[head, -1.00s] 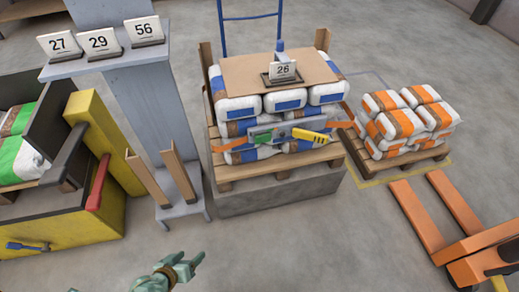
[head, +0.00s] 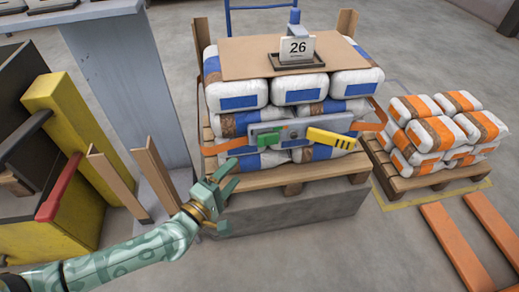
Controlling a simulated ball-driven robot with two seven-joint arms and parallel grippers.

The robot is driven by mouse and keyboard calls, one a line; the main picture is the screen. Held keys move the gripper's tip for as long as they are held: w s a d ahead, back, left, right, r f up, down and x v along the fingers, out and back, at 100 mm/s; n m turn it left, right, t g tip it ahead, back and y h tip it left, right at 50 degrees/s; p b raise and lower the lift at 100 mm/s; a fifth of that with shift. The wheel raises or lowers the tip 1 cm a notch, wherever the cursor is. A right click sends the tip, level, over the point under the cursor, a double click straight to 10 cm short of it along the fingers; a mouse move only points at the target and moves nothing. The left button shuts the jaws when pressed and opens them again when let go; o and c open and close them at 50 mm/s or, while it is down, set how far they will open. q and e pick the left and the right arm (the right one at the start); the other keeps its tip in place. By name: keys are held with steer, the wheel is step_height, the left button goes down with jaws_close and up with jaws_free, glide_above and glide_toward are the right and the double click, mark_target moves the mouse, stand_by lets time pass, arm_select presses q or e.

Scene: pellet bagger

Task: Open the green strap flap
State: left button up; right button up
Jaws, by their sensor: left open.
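A grey strap buckle unit (head: 300,128) sits on the orange strap (head: 370,127) across the front of the stacked white and blue bags. A small green flap (head: 267,139) shows on the left part of the unit, and a yellow black-marked handle (head: 331,138) sticks out on its right. The flap looks closed, though it is small here. My left gripper (head: 234,175) is open and empty, in front of the lower bags, left of and below the flap and apart from it in the picture. My right gripper is out of view.
The bags stand on a wooden pallet (head: 293,188) over a grey block (head: 300,214). A card 26 (head: 297,48) stands on top. Wooden posts (head: 155,172), a grey stand (head: 128,80) and a yellow machine (head: 70,125) are at left. Orange bags (head: 437,128) are at right.

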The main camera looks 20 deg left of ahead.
mark_target(261, 143)
arm_select(q)
steer(key=w+b, duration=0.1)
steer(key=w, duration=0.2)
steer(key=w+d, duration=0.1)
steer(key=w, duration=0.3)
steer(key=w+d+b, duration=0.1)
steer(key=w, duration=0.2)
steer(key=shift+w+f+b, duration=0.2)
steer(key=shift+w+b, duration=0.1)
steer(key=shift+w+d+r, duration=0.1)
steer(key=shift+w+r, duration=0.05)
steer(key=shift+w, duration=0.25)
steer(key=c, duration=1)
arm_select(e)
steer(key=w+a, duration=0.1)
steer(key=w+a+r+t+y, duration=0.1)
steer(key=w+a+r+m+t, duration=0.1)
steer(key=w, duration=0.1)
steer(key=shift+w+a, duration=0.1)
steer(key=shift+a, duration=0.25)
